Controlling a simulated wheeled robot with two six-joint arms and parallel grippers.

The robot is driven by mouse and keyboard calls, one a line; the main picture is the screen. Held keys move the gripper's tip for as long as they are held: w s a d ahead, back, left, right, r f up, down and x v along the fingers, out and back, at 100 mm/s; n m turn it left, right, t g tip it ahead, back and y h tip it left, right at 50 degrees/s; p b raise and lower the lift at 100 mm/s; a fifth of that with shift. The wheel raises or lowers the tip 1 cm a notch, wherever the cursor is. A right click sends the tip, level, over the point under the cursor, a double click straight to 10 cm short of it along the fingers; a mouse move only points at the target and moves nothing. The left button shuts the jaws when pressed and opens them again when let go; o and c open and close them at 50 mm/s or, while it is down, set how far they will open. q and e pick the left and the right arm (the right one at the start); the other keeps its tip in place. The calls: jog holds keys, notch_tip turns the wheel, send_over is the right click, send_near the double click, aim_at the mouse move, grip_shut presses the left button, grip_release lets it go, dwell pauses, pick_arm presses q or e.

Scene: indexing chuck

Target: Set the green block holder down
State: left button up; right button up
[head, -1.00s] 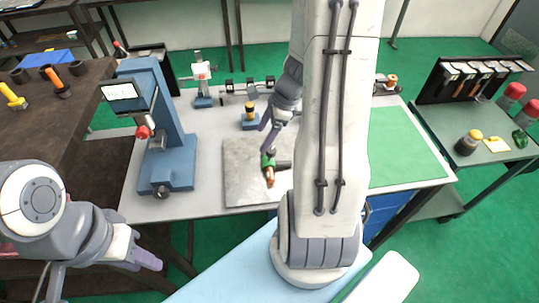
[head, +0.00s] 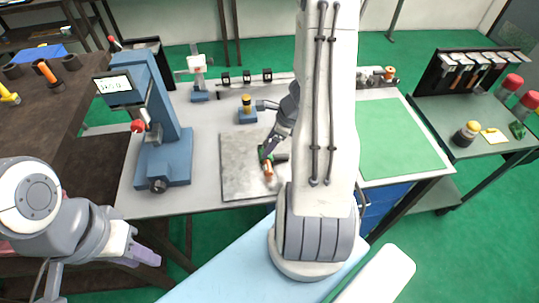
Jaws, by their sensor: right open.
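The green block holder (head: 263,153) is at the right part of the grey plate (head: 238,165) on the workbench, with an orange-copper cylindrical part (head: 268,169) at its near side and a dark piece to its right. It appears to rest on the plate. My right gripper (head: 268,148) reaches down from the upper right. Its jaws are open at the holder's top; whether they still touch it is too small to tell. My arm hides the area to the right. My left gripper (head: 146,256) is off the bench at the lower left, apparently empty; its finger gap does not show.
A blue press-like device (head: 165,150) with a display stands left of the plate. A small blue stand (head: 247,115) with a black and yellow piece is behind the plate. A green mat (head: 400,140) lies clear at right. A side table (head: 475,150) holds several items.

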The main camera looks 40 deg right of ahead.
jog(key=shift+w+a+f, duration=0.1)
jog(key=shift+w+f, duration=0.05)
jog(key=shift+f, duration=0.35)
grip_shut()
jog(key=shift+r, duration=0.1)
dwell(1.0)
